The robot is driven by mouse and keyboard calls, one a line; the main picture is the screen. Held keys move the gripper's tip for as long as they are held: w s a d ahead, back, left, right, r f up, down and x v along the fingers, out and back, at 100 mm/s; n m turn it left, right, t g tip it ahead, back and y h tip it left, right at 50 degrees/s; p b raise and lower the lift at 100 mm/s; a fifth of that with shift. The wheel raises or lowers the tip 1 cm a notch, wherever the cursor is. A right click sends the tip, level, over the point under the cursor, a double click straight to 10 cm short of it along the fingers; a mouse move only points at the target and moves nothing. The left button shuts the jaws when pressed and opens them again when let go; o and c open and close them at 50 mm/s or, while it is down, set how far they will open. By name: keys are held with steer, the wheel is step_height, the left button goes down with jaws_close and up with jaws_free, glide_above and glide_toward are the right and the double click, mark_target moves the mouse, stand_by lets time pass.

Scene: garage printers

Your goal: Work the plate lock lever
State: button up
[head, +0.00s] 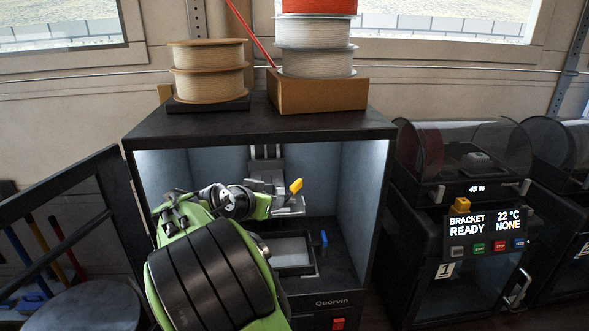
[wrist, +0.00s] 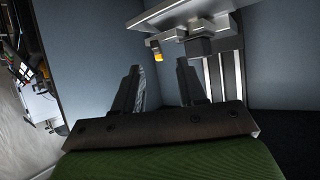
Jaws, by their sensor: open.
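The yellow-tipped lever (head: 296,186) sticks up at the right of the grey plate assembly (head: 266,166) inside the lit printer cabinet (head: 363,190). In the wrist view the yellow tip (wrist: 156,50) hangs under the pale plate parts near the top. My gripper (wrist: 158,67) is open, with nothing between its fingers. The yellow tip appears just past the fingertips, in line with the gap between them; I cannot see contact. In the head view my green and black arm reaches into the cabinet from the front and hides its left part and the fingers.
Below the plate is a tray (head: 290,252) with a blue lever (head: 324,239) at its right. The cabinet's open door (head: 60,240) stands at the left. Spools and a cardboard box (head: 318,93) sit on top. Another printer (head: 470,240) stands at the right.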

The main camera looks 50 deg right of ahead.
mark_target(295, 184)
step_height(295, 184, up, 4)
steer(key=a+h, duration=0.2)
steer(key=p+x, duration=0.1)
steer(key=x, duration=0.4)
steer(key=p+x, duration=0.1)
steer(key=x, duration=0.4)
steer(key=s+f+p+x, duration=0.1)
steer(key=x, duration=0.5)
steer(key=shift+a, duration=0.1)
steer(key=shift+f+y, duration=0.1)
steer(key=shift+y, duration=0.2)
jaws_close()
